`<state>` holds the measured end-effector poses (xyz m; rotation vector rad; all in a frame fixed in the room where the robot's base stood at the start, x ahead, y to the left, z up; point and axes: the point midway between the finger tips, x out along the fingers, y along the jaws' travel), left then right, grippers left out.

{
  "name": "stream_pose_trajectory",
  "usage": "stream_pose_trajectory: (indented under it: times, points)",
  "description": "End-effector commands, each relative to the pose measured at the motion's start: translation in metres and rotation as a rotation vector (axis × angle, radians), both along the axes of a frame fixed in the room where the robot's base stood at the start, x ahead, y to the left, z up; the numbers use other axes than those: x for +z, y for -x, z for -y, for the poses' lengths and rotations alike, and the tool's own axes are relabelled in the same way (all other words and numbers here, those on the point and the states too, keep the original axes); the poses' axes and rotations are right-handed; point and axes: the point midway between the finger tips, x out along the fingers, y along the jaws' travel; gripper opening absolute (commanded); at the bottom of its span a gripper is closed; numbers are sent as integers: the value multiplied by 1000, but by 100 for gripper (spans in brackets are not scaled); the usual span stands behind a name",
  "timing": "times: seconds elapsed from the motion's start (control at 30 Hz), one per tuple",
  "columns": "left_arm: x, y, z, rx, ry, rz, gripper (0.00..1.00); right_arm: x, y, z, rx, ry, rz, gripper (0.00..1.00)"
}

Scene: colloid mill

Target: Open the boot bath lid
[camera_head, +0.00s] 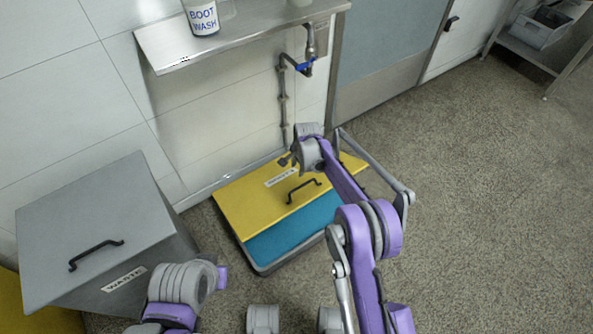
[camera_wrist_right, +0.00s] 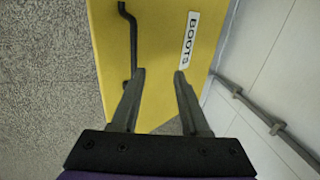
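The boot bath is a grey tray (camera_head: 262,270) on the floor with blue inside. Its yellow lid (camera_head: 245,208) covers the wall side, and a blue strip (camera_head: 295,238) shows along the front. The lid has a black bar handle (camera_head: 303,186) and a "BOOTS" label (camera_wrist_right: 190,40). My right gripper (camera_head: 286,161) is above the lid near the label. In the right wrist view the right gripper (camera_wrist_right: 159,74) is open and empty. Its left finger overlaps one end of the handle (camera_wrist_right: 133,40); contact cannot be told. My left arm shows at the lower left, but its fingers do not.
A grey waste bin (camera_head: 95,215) with a black handle stands left of the bath. Above the bath, a metal shelf (camera_head: 245,38) holds a boot wash bottle (camera_head: 202,17). A pipe with a blue-handled tap (camera_head: 304,65) runs down the wall. The floor (camera_head: 480,210) at right is clear.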

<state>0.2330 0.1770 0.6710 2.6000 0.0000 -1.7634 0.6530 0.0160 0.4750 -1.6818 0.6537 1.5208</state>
Motion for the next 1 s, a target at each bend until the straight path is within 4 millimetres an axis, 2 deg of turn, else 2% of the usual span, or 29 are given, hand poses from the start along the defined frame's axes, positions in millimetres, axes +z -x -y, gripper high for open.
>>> stream_pose_trajectory:
  times: [0.03,0.1,0.33,0.5,1.0]
  points:
    - [5,1,0,0,0,1,0,15,2,1,0,0,0,45]
    - [9,1,0,0,0,2,0,28,5,3,0,0,0,45]
    - [16,2,0,0,0,4,0,59,10,6,1,-1,0,45]
    - [17,3,0,0,0,5,0,65,11,7,1,-1,0,45]
    - [17,2,0,0,0,5,0,66,11,7,2,0,0,45]
